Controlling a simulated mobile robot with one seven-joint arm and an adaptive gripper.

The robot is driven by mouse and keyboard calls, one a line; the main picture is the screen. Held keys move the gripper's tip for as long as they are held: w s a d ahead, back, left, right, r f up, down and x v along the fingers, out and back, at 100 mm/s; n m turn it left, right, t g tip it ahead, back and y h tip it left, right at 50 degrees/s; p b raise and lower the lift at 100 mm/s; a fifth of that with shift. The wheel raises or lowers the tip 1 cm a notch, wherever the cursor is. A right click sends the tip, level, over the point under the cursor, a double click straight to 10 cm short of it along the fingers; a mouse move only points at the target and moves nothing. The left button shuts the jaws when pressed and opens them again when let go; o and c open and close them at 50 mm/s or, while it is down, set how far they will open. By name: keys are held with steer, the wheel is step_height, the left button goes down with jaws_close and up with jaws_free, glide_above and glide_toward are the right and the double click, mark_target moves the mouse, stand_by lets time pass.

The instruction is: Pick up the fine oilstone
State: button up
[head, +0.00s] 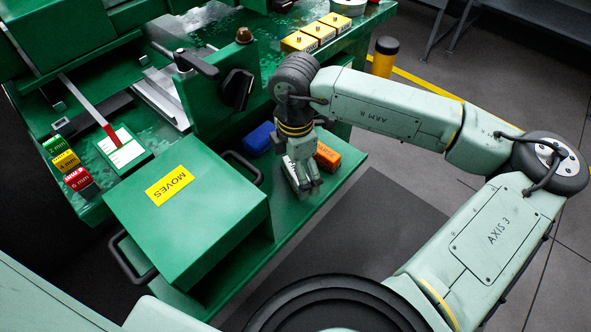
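My gripper (306,184) points down over the green lower shelf, just left of an orange block (327,157) with dark markings. A blue block (258,138) lies farther left and behind it. A pale grey, narrow piece (290,172) shows right beside the fingers; I cannot tell whether it is a stone or part of the gripper. No label naming the fine oilstone is readable, so I cannot tell which piece it is. The fingers are small and partly merge with what is around them. Whether they are open or shut is unclear.
A green upright with black knobs (237,88) rises behind the shelf. Yellow blocks (318,32) line the back ledge. Bare shelf (285,222) lies in front of the gripper.

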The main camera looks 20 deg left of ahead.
steer(key=shift+c, duration=0.2)
steer(key=c, duration=1.6)
steer(key=shift+o, duration=0.2)
steer(key=shift+w+r, duration=0.1)
steer(key=shift+r, duration=0.05)
steer(key=shift+r+b, duration=0.5)
steer(key=shift+r, duration=0.2)
steer(key=shift+s+d+r+b, duration=0.15)
steer(key=shift+s+r+b, duration=0.1)
steer(key=shift+r, duration=0.15)
steer(key=shift+s+d+r+b, duration=0.1)
steer(key=shift+r+b, duration=0.15)
steer(key=shift+r, duration=0.15)
steer(key=s+d+r+b, duration=0.1)
steer(key=s+d+b, duration=0.6)
steer(key=s, duration=0.5)
steer(key=shift+s+d+r, duration=0.35)
steer(key=shift+d, duration=0.4)
